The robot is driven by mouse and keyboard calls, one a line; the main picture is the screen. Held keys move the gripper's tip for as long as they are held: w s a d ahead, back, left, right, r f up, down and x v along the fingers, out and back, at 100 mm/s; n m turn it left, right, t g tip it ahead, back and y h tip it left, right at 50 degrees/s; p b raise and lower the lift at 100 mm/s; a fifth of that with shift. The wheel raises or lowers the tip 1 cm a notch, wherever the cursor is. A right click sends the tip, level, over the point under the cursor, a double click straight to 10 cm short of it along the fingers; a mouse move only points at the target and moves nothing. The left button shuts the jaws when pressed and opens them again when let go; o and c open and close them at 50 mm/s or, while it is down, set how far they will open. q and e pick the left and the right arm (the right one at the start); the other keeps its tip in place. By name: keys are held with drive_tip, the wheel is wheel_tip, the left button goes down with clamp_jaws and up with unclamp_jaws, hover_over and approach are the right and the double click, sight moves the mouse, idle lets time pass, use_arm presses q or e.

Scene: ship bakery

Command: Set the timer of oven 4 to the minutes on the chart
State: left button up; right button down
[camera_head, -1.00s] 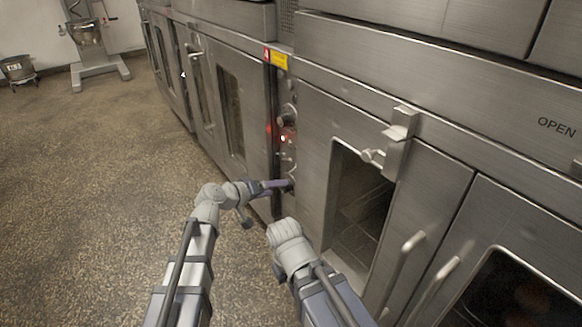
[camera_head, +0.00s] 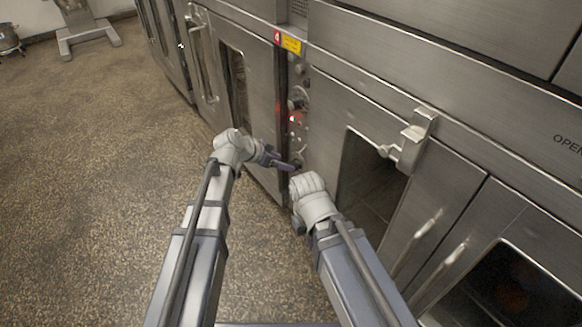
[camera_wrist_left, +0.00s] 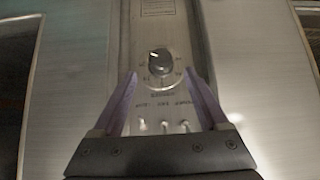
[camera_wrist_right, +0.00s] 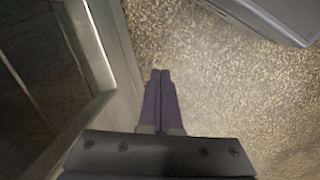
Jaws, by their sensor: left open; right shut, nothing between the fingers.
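The narrow control panel (camera_head: 297,130) of the oven marked with a red 4 label (camera_head: 277,38) stands between two oven doors, with knobs and a lit red lamp (camera_head: 291,119). In the left wrist view a round dark knob (camera_wrist_left: 159,62) with a pale pointer sits on a dial with small marks. My left gripper (camera_wrist_left: 160,80) is open, its fingertips on either side of the dial's lower part; contact cannot be told. It also shows at the panel's lower part in the head view (camera_head: 290,165). My right gripper (camera_wrist_right: 160,74) is shut and empty above the floor. No chart is visible.
An oven door with a window (camera_head: 370,180) and protruding latch (camera_head: 412,140) stands right of the panel. Open speckled floor (camera_head: 90,180) lies left. A mixer stand (camera_head: 88,35) is far back.

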use_arm(q)
drive_tip(key=b+x, duration=0.3)
drive_tip(key=x, duration=0.2)
drive_tip(key=shift+w+d+f, duration=0.1)
drive_tip(key=shift+f, duration=0.1)
drive_tip(key=shift+c, duration=0.3)
